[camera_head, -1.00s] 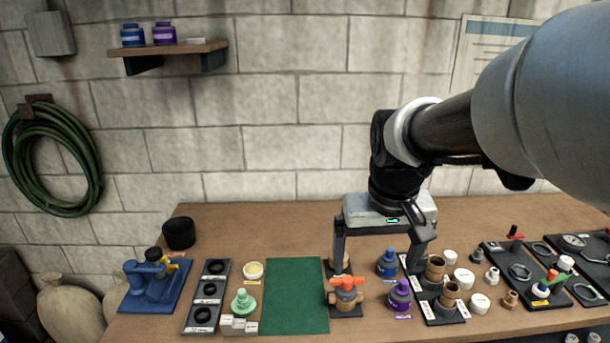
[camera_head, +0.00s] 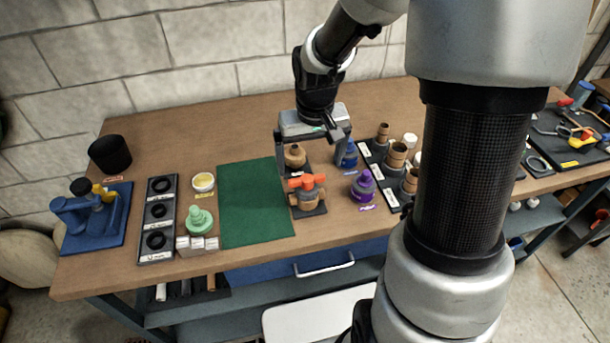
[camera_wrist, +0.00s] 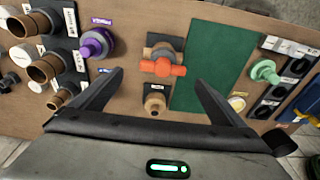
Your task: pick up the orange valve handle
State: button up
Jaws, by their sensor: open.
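The orange valve handle (camera_head: 306,181) sits on a tan valve body (camera_head: 309,196) on a dark base, just right of the green mat. In the wrist view the orange handle (camera_wrist: 163,69) lies crosswise, ahead of and between the fingertips. My gripper (camera_head: 312,163) is open and empty, pointing down over this part of the bench. The wrist view also shows my gripper (camera_wrist: 159,78) with its fingers wide apart. A second tan fitting (camera_head: 294,156) without an orange handle stands behind the valve; it shows nearer the palm in the wrist view (camera_wrist: 155,103).
The green mat (camera_head: 252,210) is bare. A mint-green fitting (camera_head: 199,220) stands left of it.

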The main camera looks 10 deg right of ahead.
aim_at(307, 178)
jog(key=f, duration=0.5)
jog(key=shift+w+a+f, duration=0.15)
jog(key=shift+w+a, duration=0.1)
jog(key=c, duration=1.1)
